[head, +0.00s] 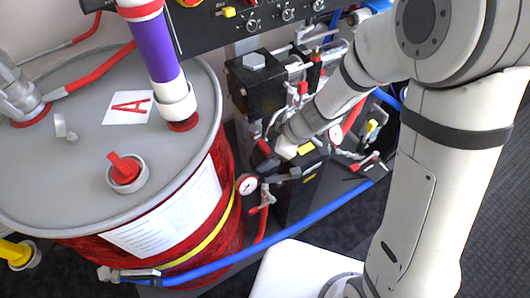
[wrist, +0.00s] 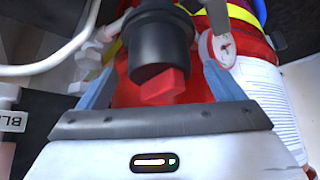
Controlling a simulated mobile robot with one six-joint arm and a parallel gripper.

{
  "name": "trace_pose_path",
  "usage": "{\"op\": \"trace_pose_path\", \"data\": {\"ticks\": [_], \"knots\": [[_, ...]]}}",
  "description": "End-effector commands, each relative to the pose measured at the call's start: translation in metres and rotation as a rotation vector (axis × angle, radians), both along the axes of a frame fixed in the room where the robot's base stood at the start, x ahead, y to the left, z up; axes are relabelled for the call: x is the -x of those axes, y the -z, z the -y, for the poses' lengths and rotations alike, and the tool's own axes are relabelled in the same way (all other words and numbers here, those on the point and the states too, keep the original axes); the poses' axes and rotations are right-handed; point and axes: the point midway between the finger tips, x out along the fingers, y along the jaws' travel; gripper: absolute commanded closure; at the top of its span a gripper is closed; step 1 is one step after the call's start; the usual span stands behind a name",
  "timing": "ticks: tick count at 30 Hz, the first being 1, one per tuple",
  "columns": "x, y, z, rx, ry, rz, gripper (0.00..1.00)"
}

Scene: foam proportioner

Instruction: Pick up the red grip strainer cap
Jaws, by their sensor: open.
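The red grip (wrist: 166,88) of the strainer cap is a blocky red piece at the end of a black cylindrical body (wrist: 160,45) in the wrist view. My gripper (wrist: 160,68) is open, with one grey-blue finger on each side of the red grip. Gaps show between the fingers and the grip, and I cannot see contact. In the head view my gripper (head: 270,164) is low at the front of the black pump unit (head: 262,85). A small red part (head: 263,147) shows beside it, but the cap is mostly hidden there.
A grey-topped red drum (head: 70,150) with a red-handled bung (head: 124,171) stands at left. A pressure gauge (head: 247,184) and red hose are close to my gripper. A blue hose (head: 300,232) runs across the front. A black control panel (head: 270,22) is above.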

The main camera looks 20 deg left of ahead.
Motion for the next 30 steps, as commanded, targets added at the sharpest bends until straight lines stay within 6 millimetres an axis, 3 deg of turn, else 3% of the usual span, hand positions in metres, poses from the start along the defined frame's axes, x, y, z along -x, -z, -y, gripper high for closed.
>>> {"op": "trace_pose_path", "data": {"ticks": [5,13,30], "knots": [[0.002,0.018,-0.011,0.001,0.0,-0.001,0.12],[0.001,0.02,-0.013,0.0,0.001,0.0,0.12],[0.001,0.02,-0.012,0.0,0.003,0.001,0.58]]}}
